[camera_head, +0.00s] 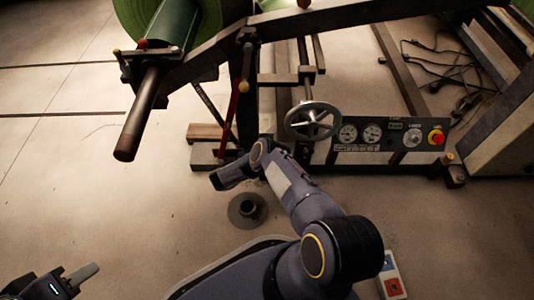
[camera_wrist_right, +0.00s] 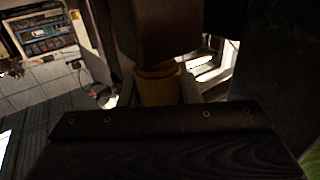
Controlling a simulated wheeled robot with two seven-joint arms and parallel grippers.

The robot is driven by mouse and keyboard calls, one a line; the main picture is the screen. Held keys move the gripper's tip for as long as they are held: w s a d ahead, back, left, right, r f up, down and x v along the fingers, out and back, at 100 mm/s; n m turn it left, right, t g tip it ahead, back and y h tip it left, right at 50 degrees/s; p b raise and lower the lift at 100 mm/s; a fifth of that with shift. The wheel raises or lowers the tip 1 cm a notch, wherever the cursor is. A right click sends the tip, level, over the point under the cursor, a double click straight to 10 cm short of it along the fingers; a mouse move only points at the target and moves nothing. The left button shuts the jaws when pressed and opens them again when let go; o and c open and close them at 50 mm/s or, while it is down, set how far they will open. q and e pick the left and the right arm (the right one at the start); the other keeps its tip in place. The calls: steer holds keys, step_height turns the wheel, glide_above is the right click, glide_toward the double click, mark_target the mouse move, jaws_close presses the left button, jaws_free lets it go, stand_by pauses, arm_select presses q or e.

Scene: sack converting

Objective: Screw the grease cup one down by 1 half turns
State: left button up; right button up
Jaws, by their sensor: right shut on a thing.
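A yellow, roughly cylindrical cup (camera_wrist_right: 158,84), which I take as the grease cup, shows in the right wrist view.
A handwheel (camera_head: 313,121) and a control panel (camera_head: 390,134) with gauges and a red button stand right of my right wrist. A dark roller bar (camera_head: 140,115) juts out at upper left. A round floor base (camera_head: 247,210) lies below the wrist. The left floor is clear.

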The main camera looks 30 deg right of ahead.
steer(key=shift+s+m+g, duration=0.15)
steer(key=shift+m+g, duration=0.45)
steer(key=shift+g, duration=0.35)
steer(key=shift+s+m+g, duration=0.15)
steer(key=shift+m+g, duration=0.45)
steer(key=shift+g, duration=0.35)
steer(key=shift+g+y, duration=0.3)
steer(key=shift+g, duration=0.2)
steer(key=o, duration=1)
